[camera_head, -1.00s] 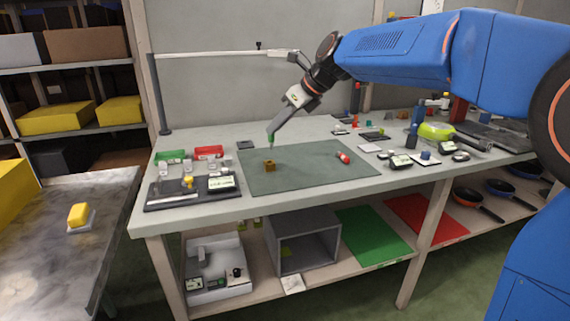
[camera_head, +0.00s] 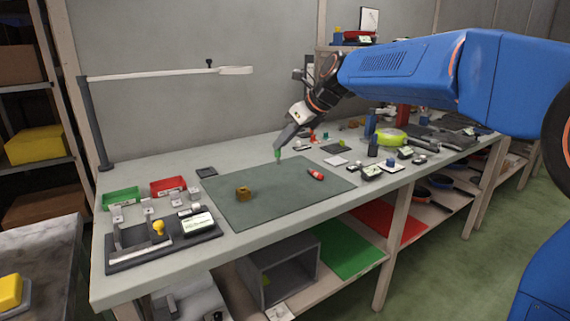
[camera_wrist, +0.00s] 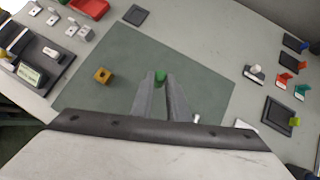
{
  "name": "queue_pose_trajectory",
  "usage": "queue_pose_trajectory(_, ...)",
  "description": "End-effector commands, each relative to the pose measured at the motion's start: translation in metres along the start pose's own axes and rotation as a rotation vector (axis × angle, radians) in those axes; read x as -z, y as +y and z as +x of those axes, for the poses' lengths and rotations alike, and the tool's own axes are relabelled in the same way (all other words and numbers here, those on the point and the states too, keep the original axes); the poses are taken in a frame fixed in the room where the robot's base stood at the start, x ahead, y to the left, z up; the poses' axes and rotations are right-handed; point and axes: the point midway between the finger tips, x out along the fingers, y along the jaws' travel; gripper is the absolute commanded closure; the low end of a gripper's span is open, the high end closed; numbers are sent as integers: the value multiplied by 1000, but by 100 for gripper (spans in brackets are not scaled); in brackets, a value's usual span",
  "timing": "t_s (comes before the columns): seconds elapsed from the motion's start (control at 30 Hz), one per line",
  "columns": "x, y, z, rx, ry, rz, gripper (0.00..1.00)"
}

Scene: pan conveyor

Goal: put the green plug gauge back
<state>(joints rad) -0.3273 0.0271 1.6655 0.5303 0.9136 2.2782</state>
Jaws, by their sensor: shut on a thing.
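The green plug gauge (camera_head: 278,154) is in my gripper (camera_head: 279,148), over the back part of the dark green mat (camera_head: 265,210). Its green end shows between the fingertips in the wrist view (camera_wrist: 160,76), where my gripper (camera_wrist: 161,82) is shut on it. The rest of the gauge is mostly hidden by the fingers. The head view leaves unclear how far it is above the mat. A brass block with a hole (camera_head: 243,193) stands on the mat, apart from the gauge. A red cylinder (camera_head: 316,174) lies on the mat to the right.
Green (camera_head: 121,198) and red (camera_head: 168,186) bins and a dark fixture board (camera_head: 200,236) stand at the left of the bench. A lamp (camera_head: 160,74) spans behind. Several small coloured tools stand to the right, one with a green part (camera_wrist: 295,121). Much of the mat is clear.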

Motion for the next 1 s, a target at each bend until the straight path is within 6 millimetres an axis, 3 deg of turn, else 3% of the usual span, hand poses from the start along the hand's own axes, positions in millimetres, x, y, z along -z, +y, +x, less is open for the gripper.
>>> queue_pose_trajectory(0.53,36,0,41,-1,0,2,100)
queue_pose_trajectory(0.93,40,0,45,0,0,0,100)
queue_pose_trajectory(0.97,40,0,45,0,0,0,83)
queue_pose_trajectory(1.0,40,0,45,1,-1,0,74)
